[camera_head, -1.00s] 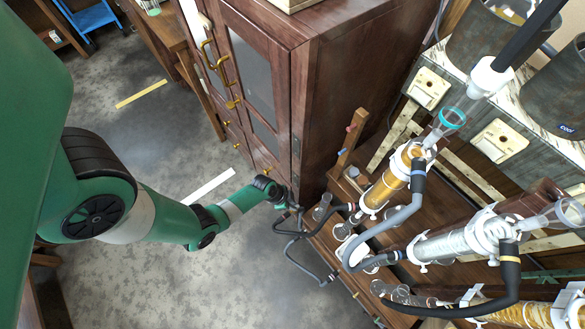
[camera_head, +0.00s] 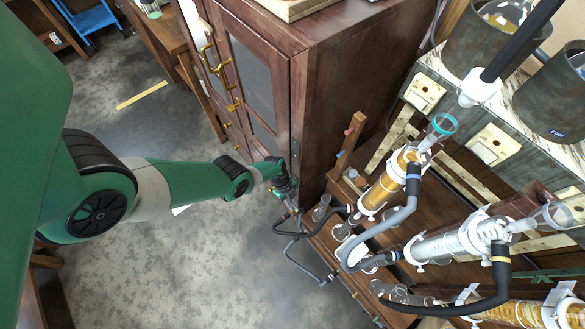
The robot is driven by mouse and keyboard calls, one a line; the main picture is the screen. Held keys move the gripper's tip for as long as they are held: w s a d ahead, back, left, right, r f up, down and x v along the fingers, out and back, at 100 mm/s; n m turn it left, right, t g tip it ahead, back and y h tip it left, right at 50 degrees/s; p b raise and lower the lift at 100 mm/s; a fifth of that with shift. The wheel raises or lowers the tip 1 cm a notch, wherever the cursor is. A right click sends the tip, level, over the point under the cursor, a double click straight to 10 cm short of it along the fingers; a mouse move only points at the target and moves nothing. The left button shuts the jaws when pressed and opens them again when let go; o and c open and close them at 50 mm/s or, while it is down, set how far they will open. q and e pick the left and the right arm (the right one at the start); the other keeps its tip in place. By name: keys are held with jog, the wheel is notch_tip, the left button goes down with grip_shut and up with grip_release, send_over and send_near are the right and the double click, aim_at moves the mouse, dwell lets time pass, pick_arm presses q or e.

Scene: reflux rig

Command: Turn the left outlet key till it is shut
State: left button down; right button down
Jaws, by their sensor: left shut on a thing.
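My left gripper (camera_head: 289,199) is at the front left end of the wooden rack (camera_head: 322,236), beside the dark cabinet's lower corner. It is shut on a small part there, at the left outlet, where a dark hose starts. This part appears to be the left outlet key; the fingers and wrist mostly hide it, so its angle cannot be read. A black hose (camera_head: 291,232) loops just below the gripper. The left condenser with amber filling (camera_head: 384,192) leans on the rack to the right. My right gripper is not in view.
A dark wooden cabinet (camera_head: 345,75) stands close behind the gripper. A second, clear condenser (camera_head: 440,244) and several hoses lie to the right. A white-marbled counter (camera_head: 455,95) with grey pots is at upper right. The floor (camera_head: 215,270) below the arm is open.

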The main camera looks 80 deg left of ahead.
pick_arm(q)
jog(key=shift+m+g, duration=0.3)
jog(key=shift+m, duration=0.4)
jog(key=c, duration=0.9)
grip_release()
jog(key=shift+o, duration=0.2)
jog(key=p+v, duration=0.9)
jog(key=v, duration=0.2)
jog(key=shift+a+r, duration=0.2)
jog(key=shift+r, duration=0.05)
